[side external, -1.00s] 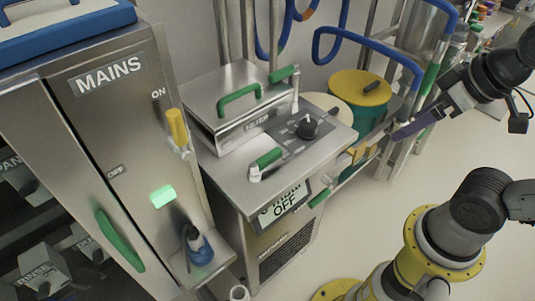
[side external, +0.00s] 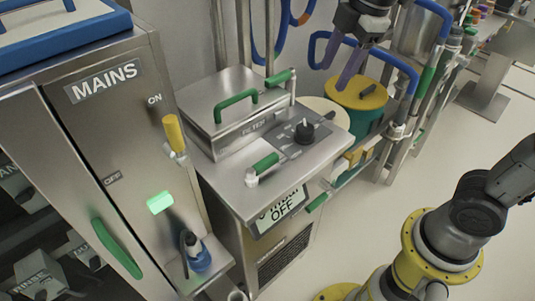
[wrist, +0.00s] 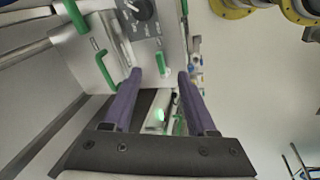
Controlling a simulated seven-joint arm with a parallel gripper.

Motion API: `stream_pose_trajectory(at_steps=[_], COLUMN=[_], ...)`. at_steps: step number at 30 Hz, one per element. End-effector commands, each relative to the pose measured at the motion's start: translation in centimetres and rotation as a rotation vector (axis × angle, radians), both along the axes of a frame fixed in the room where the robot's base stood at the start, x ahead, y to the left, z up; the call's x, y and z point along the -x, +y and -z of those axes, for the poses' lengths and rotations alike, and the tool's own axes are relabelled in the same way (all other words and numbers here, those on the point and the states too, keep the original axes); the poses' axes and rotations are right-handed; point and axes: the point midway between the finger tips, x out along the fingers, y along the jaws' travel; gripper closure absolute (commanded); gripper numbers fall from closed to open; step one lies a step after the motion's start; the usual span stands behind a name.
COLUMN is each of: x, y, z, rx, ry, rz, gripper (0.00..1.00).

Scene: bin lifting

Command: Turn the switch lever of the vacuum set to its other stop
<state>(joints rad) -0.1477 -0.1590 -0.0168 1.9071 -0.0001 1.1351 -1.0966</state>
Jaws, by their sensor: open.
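The vacuum set (side external: 225,183) is the steel unit in the middle of the side view. Its top carries a black knob (side external: 304,131) on a dark panel, a green-gripped lever (side external: 264,164) at the front and another green-gripped lever (side external: 281,76) at the back. I cannot tell which is the switch lever. A tilted display (side external: 280,209) on the front reads OFF, its upper line partly cut off. My gripper (side external: 333,76) is open and empty, above and behind the unit's right side, apart from it. In the wrist view a green grip (wrist: 160,63) shows between the purple fingertips.
The MAINS cabinet (side external: 120,130) with a yellow-gripped lever (side external: 174,133) and lit green light (side external: 160,202) stands at left. A filter lid (side external: 205,100) with a green handle rises from the unit. A yellow-lidded drum (side external: 350,92) and blue hoses are behind, near my gripper.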

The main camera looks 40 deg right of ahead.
Motion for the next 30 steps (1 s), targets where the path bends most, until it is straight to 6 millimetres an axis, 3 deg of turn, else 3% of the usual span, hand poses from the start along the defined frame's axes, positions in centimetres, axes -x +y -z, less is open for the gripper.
stream_pose_trajectory(at_steps=[3, 10, 18, 23, 30], x=[-3.9, -8.7, -9.1, -9.0, -9.0], y=[2.4, 6.6, 8.6, 8.6, 8.5], z=[1.8, 6.6, 10.5, 12.0, 16.6], rx=[0.038, 0.07, 0.085, 0.086, 0.085], ry=[0.073, 0.189, 0.267, 0.268, 0.269], rz=[-0.149, -0.287, -0.325, -0.326, -0.325], gripper=[0.43, 0.43, 0.43, 0.43, 0.43])
